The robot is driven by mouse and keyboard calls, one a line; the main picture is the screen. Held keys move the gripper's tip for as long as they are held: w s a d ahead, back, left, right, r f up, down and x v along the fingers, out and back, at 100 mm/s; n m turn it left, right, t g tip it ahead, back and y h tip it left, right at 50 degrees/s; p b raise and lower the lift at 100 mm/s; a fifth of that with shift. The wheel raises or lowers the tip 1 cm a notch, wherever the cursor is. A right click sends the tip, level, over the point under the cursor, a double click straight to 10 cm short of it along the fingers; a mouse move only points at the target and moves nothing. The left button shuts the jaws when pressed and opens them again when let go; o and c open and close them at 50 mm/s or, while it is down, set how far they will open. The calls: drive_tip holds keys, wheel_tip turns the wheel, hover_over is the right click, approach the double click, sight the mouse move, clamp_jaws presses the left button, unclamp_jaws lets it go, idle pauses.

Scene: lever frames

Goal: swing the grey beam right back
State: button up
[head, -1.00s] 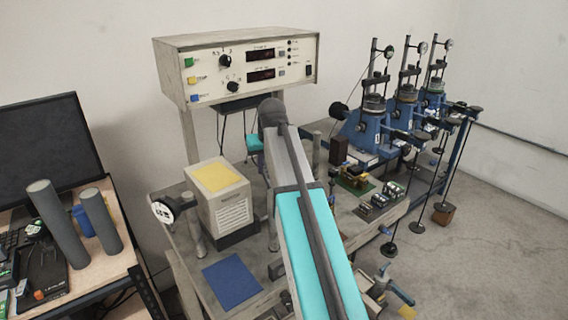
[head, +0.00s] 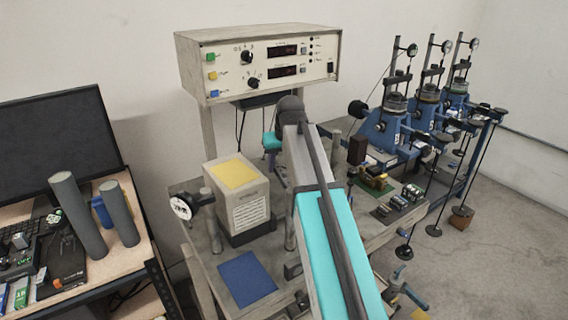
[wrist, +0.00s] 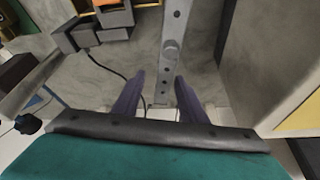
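In the wrist view a grey metal beam (wrist: 170,60) with a row of holes and a round boss runs from the top edge down to between my fingers. My gripper (wrist: 160,82) has two dark purple fingers, open, one on each side of the beam's near end in the picture. I cannot tell whether either finger touches it. A black-edged teal pad of my own body covers the bottom of that view. In the head view my turquoise-covered arm reaches toward the bench below the control box, and I cannot make out the beam there.
A control box (head: 262,62) stands above the bench. A yellow-topped box (head: 238,197), a dial gauge (head: 182,207) and a blue mat (head: 247,279) lie left of my arm. Small circuit parts (head: 398,202) and blue test machines (head: 385,128) are on the right. Open floor lies at lower right.

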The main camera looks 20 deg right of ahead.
drive_tip(key=shift+r, duration=0.15)
drive_tip(key=b+v, duration=0.3)
drive_tip(key=v, duration=1)
drive_tip(key=shift+s+r, duration=0.2)
drive_tip(key=shift+r, duration=0.05)
idle(0.7)
